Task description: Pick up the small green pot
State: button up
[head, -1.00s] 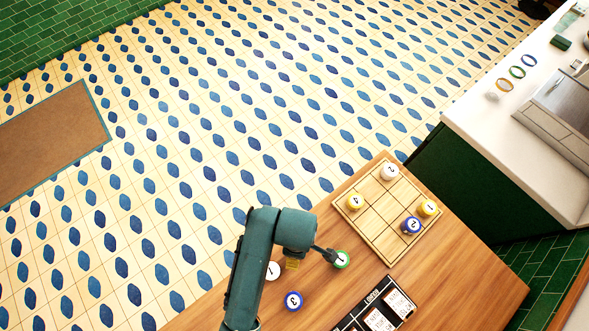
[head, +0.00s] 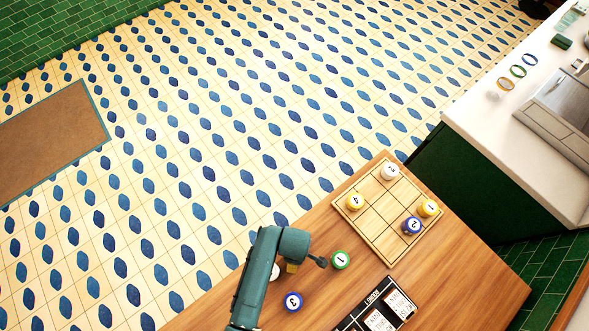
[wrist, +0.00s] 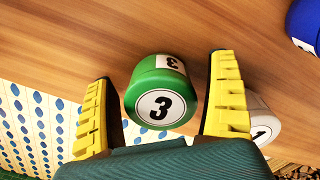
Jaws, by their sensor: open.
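A small green pot (wrist: 158,92) with a white disc marked 3 sits on the wooden table in the wrist view, between the two yellow-padded fingers of my gripper (wrist: 161,72). The fingers are open, with a gap to the pot on both sides. In the head view my gripper (head: 292,267) is low over the table, mostly hidden by my arm.
A white pot (wrist: 262,122) is close outside the right finger. A blue pot (head: 293,301) stands below my gripper in the head view. A wooden grid board (head: 372,228) holds several pots. A black label tray (head: 352,318) lies at the table's front. The tiled floor lies past the table edge.

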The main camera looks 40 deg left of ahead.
jog(key=c, duration=1.3)
notch_tip(320, 180, up, 10)
jog(key=shift+r+p, duration=0.1)
jog(key=shift+p, duration=0.35)
jog(key=shift+c, duration=0.3)
